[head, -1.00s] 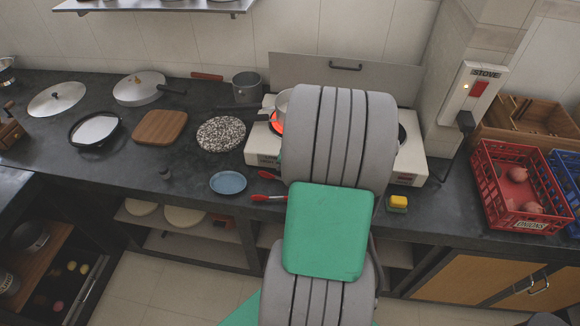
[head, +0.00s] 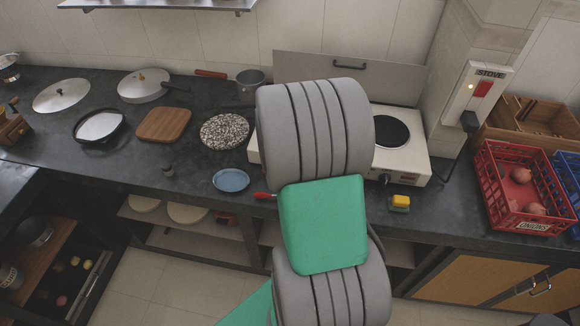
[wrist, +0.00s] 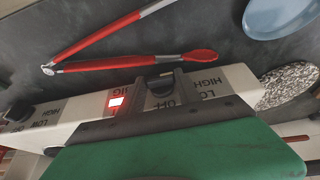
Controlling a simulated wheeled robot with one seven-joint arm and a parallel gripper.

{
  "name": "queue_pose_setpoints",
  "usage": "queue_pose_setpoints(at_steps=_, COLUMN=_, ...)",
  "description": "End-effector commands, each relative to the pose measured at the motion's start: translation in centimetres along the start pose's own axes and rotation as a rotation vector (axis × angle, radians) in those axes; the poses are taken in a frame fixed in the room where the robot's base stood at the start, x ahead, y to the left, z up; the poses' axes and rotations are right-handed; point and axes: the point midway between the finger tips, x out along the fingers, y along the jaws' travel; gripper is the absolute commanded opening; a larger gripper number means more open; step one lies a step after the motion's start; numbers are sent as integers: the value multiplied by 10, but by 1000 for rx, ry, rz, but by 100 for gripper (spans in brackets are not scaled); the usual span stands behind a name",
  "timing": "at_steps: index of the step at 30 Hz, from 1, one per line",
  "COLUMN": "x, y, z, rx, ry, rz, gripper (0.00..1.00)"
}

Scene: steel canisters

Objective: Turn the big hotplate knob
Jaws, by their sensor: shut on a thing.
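The white hotplate (head: 413,152) stands on the dark counter, mostly behind my arm in the head view. Its right burner (head: 390,133) is dark; the left burner is hidden. A small knob (head: 384,179) shows on its front at the right; a dark knob also shows at the far left in the wrist view (wrist: 18,111). My gripper (wrist: 160,82), hidden in the head view, is shut on another dark knob (wrist: 161,85) in the wrist view. That knob sits between my fingers, by the OFF, LOW and HIGH lettering. A lit red indicator (wrist: 116,102) is beside it.
A yellow-green sponge (head: 400,203) is at the right. A red crate (head: 520,190) stands farther right.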

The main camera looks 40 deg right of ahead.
Motion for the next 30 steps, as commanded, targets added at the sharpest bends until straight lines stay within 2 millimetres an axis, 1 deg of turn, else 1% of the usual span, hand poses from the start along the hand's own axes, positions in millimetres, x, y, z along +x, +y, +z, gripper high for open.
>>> queue_pose_setpoints(at_steps=3, x=1, y=1, z=2, rx=-1, ry=-5, rz=3, gripper=0)
queue_pose_setpoints(at_steps=4, x=1, y=1, z=2, rx=-1, ry=-5, rz=3, gripper=41)
queue_pose_setpoints(at_steps=7, x=1, y=1, z=2, rx=0, ry=-5, rz=2, gripper=49)
queue_pose_setpoints(at_steps=14, x=0, y=1, z=1, rx=0, ry=-2, rz=1, gripper=49)
queue_pose_setpoints(at_steps=17, x=-7, y=0, z=0, rx=0, ry=0, rz=0, gripper=49)
queue_pose_setpoints(at_steps=20, x=-24, y=0, z=0, rx=0, ry=2, rz=-1, gripper=49)
queue_pose_setpoints(at_steps=24, x=-54, y=0, z=0, rx=-1, ry=3, rz=-2, gripper=49)
queue_pose_setpoints(at_steps=27, x=-69, y=0, z=1, rx=-1, ry=0, rz=0, gripper=49)
queue_pose_setpoints(at_steps=30, x=-76, y=1, z=2, rx=-1, ry=-3, rz=1, gripper=49)
